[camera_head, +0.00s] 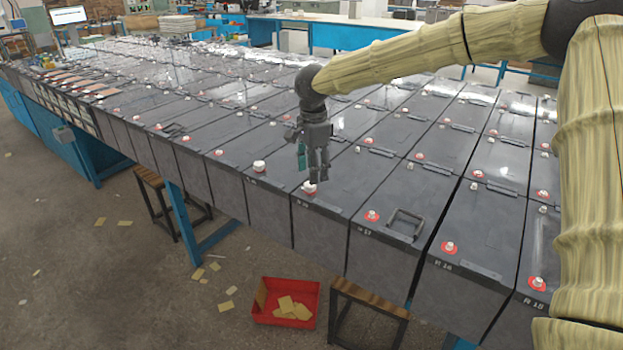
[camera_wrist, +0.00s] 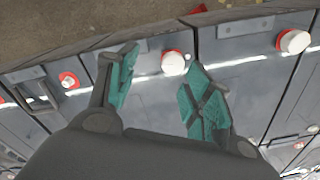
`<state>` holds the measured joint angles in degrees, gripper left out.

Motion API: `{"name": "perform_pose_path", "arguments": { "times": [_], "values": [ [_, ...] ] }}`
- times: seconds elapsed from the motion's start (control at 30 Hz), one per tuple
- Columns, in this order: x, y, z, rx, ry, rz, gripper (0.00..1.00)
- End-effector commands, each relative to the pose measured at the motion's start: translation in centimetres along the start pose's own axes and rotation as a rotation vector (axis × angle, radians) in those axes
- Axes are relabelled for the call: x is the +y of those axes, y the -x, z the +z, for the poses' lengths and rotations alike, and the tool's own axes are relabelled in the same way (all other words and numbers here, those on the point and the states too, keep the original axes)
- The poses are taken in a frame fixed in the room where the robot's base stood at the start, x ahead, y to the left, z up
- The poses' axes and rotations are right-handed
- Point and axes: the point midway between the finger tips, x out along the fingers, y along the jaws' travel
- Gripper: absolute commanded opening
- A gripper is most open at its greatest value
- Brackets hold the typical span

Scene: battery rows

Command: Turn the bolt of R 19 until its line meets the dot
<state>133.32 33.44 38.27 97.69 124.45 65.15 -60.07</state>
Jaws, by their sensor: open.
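The battery label of R 19 is too small to read surely; counting from R 17 (camera_head: 390,262) puts it two batteries to the left. Its white-capped bolt (camera_head: 259,166) stands near the front edge, and shows at the right in the wrist view (camera_wrist: 293,41). My gripper (camera_head: 318,181) is open and points down over the battery between these two. That battery's white-capped bolt (camera_head: 309,189) is just beneath the fingertips; in the wrist view it shows between and beyond the green finger pads (camera_wrist: 173,63). I cannot make out a line or dot on either bolt.
Battery rows fill the bench. R 17 has a raised black handle (camera_head: 405,224) and a red-ringed bolt (camera_head: 372,216). A red bin (camera_head: 262,314) with yellow cards and a wooden stool (camera_head: 368,300) stand on the floor in front. Air above the batteries left of my gripper is clear.

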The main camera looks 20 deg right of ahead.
Motion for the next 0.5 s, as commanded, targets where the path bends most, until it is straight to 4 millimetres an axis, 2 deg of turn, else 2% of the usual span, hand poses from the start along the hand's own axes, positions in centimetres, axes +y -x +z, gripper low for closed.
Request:
{"name": "perform_pose_path", "arguments": {
  "times": [0.03,0.2,0.5],
  "values": [
    [-0.5,-1.2,0.0,0.001,-0.001,0.008,0.51],
    [-1.1,-3.8,-0.1,0.000,-0.002,0.014,0.51],
    [-0.7,-4.7,-0.2,-0.001,-0.003,0.008,0.51]
  ]
}}
